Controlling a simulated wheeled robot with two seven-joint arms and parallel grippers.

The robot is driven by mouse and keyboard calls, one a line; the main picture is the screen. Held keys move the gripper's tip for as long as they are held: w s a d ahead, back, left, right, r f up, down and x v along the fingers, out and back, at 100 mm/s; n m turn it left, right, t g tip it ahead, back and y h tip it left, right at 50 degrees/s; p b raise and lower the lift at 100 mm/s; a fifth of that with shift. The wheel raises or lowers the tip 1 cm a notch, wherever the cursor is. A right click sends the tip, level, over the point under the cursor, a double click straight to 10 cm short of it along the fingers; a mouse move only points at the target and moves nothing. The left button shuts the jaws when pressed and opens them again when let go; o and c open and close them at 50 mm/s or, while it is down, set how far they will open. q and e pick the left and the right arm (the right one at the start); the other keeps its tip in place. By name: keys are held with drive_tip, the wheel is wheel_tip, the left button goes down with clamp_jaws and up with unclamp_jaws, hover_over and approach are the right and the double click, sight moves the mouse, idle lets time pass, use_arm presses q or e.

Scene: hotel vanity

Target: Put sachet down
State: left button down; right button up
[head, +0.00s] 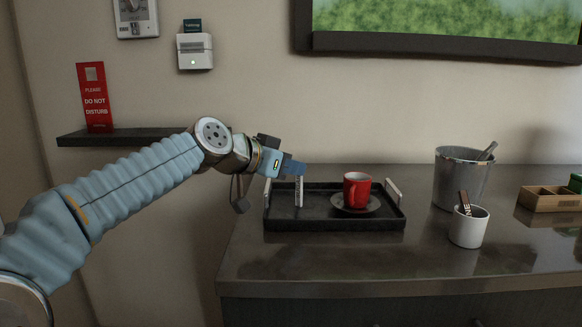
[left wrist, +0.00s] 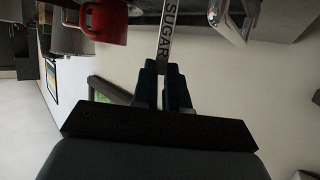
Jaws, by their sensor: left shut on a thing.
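A slim white sachet (head: 299,192) hangs upright from my left gripper (head: 295,168), over the left part of the black tray (head: 330,224). In the left wrist view the sachet (left wrist: 167,30) reads "SUGAR", and the left gripper's fingers (left wrist: 164,80) are shut on one end of it. I cannot tell whether its lower end touches the tray floor. A red cup (head: 357,188) stands on a dark saucer (head: 370,205) on the tray, right of the sachet. The cup (left wrist: 105,22) also shows in the left wrist view. My right gripper is not in view.
The tray has raised handles (head: 393,192) at both ends. Right of it on the counter (head: 340,265) stand a white cup with sticks (head: 468,229), a metal bucket (head: 460,180) and a wooden box (head: 545,203). The counter front is clear.

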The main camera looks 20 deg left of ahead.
use_arm(q)
drive_tip(key=shift+f, duration=0.1)
drive_tip(key=c, duration=1.1)
unclamp_jaws()
drive_tip(key=shift+c, duration=0.2)
drive_tip(key=b+v, duration=0.1)
drive_tip(key=v, duration=1.1)
